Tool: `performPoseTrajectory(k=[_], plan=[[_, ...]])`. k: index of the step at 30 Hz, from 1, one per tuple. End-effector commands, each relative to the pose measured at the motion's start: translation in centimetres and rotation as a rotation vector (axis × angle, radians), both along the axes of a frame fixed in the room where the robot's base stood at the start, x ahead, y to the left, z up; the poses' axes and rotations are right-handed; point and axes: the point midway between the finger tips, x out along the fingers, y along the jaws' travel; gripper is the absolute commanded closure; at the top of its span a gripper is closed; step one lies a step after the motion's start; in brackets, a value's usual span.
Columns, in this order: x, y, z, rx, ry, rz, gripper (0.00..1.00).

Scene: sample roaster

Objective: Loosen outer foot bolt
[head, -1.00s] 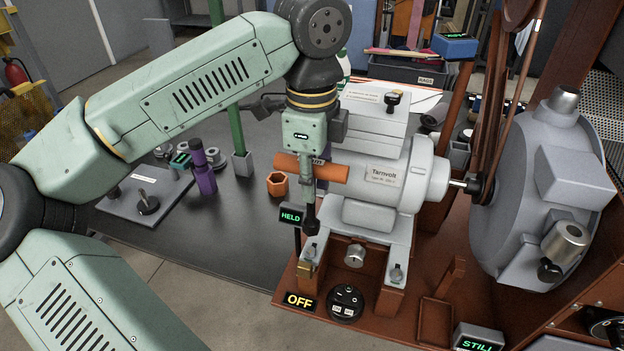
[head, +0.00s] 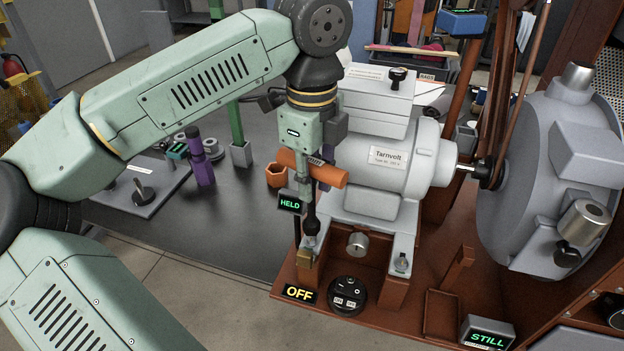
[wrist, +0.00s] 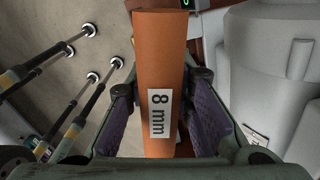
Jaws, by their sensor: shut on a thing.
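My gripper (head: 303,158) is shut on the orange T-handle (head: 329,174) of a hex tool. In the wrist view the handle (wrist: 160,60) lies between the two fingers and bears an "8 mm" label. The tool points down, and its dark lower end (head: 311,226) meets the left front foot bolt (head: 310,242) of the grey Tarnvolt motor (head: 390,160). I cannot tell how fully the tip sits in the bolt head. Another foot bolt (head: 402,262) shows on the right foot, with no tool on it.
A "HELD" sign (head: 290,202) is beside the tool. An "OFF" sign (head: 299,292) and a round switch (head: 347,296) are in front, with a "STILL" display (head: 487,334) at right. A belt and grey drum housing (head: 550,180) stand right.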

Motion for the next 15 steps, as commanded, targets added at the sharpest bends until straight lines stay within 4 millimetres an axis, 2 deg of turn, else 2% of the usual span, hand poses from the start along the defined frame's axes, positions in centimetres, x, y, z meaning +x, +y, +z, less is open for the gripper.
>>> performPoseTrajectory(k=[15], plan=[[-0.01,0.0,0.02,-0.001,-0.001,-0.417,1.0]])
